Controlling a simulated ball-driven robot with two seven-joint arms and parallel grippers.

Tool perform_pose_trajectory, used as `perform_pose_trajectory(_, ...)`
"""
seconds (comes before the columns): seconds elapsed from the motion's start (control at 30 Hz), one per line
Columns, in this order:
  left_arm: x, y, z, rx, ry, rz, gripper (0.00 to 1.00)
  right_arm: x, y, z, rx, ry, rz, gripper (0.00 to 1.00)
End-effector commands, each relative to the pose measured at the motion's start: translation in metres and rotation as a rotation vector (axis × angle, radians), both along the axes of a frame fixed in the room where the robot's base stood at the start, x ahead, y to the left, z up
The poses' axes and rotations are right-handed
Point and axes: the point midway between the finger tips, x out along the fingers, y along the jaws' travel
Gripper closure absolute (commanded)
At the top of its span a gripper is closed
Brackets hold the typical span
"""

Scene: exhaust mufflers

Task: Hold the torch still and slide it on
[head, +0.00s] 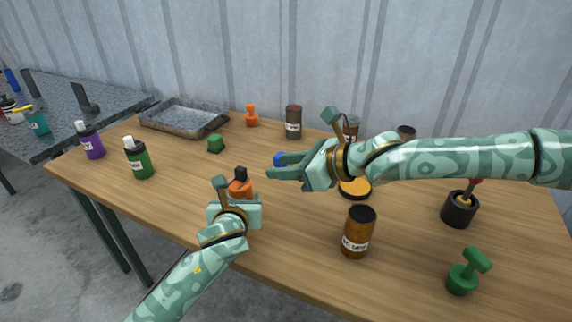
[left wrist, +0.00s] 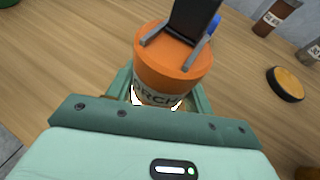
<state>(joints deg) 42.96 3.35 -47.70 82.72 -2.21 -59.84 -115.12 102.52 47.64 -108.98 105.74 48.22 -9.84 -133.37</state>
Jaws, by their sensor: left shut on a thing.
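The torch is an orange cylinder with a dark part on top; its body (head: 240,187) shows above my left gripper in the head view. In the left wrist view the torch (left wrist: 172,68) fills the top middle, with its label partly hidden by the jaws. My left gripper (head: 238,200) is shut around the torch's lower body; the jaws also show in the left wrist view (left wrist: 157,103). My right gripper (head: 277,172) is to the right of the torch and apart from it, its fingers pointing left. Its jaw opening is unclear.
A blue thing (head: 280,159) is partly hidden behind my right gripper. A green block (head: 216,144), an orange figure (head: 251,115) and a metal tray (head: 184,118) stand behind. A brown can (head: 357,232), a black pot (head: 459,209) and a green handled piece (head: 464,277) are on the right.

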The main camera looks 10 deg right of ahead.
Motion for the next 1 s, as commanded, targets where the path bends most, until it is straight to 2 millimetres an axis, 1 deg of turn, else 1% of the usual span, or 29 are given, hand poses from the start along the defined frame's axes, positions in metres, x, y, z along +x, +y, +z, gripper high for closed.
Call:
perform_pose_trajectory(0.3, 0.0, 0.001, -0.001, 0.001, 0.001, 0.001, 0.74, 0.0, -0.001, 0.0, 0.0, 0.0, 0.0, 0.62)
perform_pose_trajectory(0.33, 0.0, 0.0, -0.001, 0.001, 0.001, 0.001, 0.45, 0.0, -0.001, 0.0, 0.0, 0.0, 0.0, 0.62)
perform_pose_trajectory(0.37, 0.0, 0.0, -0.001, 0.001, 0.001, 0.001, 0.37, 0.0, -0.001, 0.0, 0.0, 0.0, 0.0, 0.62)
perform_pose_trajectory(0.4, 0.0, 0.0, -0.001, 0.001, 0.001, 0.001, 0.26, 0.0, 0.0, 0.0, 0.0, 0.0, 0.0, 0.62)
perform_pose_trajectory(0.43, 0.0, 0.0, -0.001, 0.001, 0.001, 0.001, 0.23, 0.0, 0.0, 0.0, 0.0, 0.0, 0.0, 0.62)
perform_pose_trajectory(0.67, 0.0, 0.0, 0.0, 0.0, 0.0, 0.001, 0.23, 0.0, 0.0, 0.0, 0.0, 0.0, 0.0, 0.62)
perform_pose_trajectory(0.77, -0.003, 0.001, 0.001, 0.0, 0.0, 0.0, 0.23, 0.0, 0.0, 0.0, 0.0, 0.0, 0.0, 0.62)
perform_pose_trajectory(0.87, -0.013, 0.002, 0.005, -0.001, -0.001, -0.001, 0.23, 0.0, 0.0, 0.0, 0.0, 0.0, 0.0, 0.62)
perform_pose_trajectory(0.97, -0.031, 0.006, 0.012, -0.002, -0.001, -0.001, 0.23, 0.0, 0.0, 0.0, 0.0, 0.0, 0.0, 0.62)
perform_pose_trajectory(1.0, -0.039, 0.008, 0.016, -0.002, -0.001, -0.001, 0.23, 0.0, 0.0, 0.0, 0.0, 0.0, 0.0, 0.62)
